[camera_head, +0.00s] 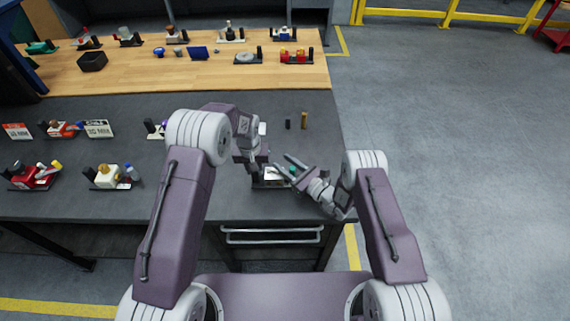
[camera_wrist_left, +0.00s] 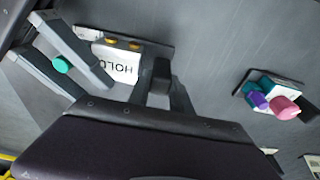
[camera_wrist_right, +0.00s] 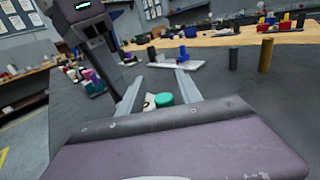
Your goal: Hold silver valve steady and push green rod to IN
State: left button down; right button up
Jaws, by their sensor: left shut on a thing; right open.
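The silver valve (camera_head: 272,179) sits on the dark bench near its front edge. In the left wrist view its plate (camera_wrist_left: 110,60) shows an upside-down HOLD label and two yellow studs. My left gripper (camera_head: 256,168) is shut on the dark upright block (camera_wrist_left: 161,70) at one end of the valve. The green rod (camera_wrist_left: 61,66) shows as a round green cap at the other end. My right gripper (camera_head: 281,162) is open, with its fingers either side of the cap. The cap also shows between them in the right wrist view (camera_wrist_right: 163,99). I cannot tell whether the fingers touch it.
A black peg (camera_head: 288,124) and a brown peg (camera_head: 304,120) stand behind the valve. A teal, purple and pink valve (camera_wrist_left: 265,97) lies to the left on the bench. Other valves and signs (camera_head: 98,128) fill the left side. Bench space right of the pegs is clear.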

pick_arm(q)
jog(key=shift+s+f, duration=0.15)
pick_arm(e)
jog(key=v, duration=1.2)
pick_arm(q)
jog(key=c, duration=1.1)
grip_release()
jog(key=shift+w+a, duration=0.1)
jog(key=shift+w, duration=0.1)
pick_arm(e)
jog(key=shift+w+a, duration=0.1)
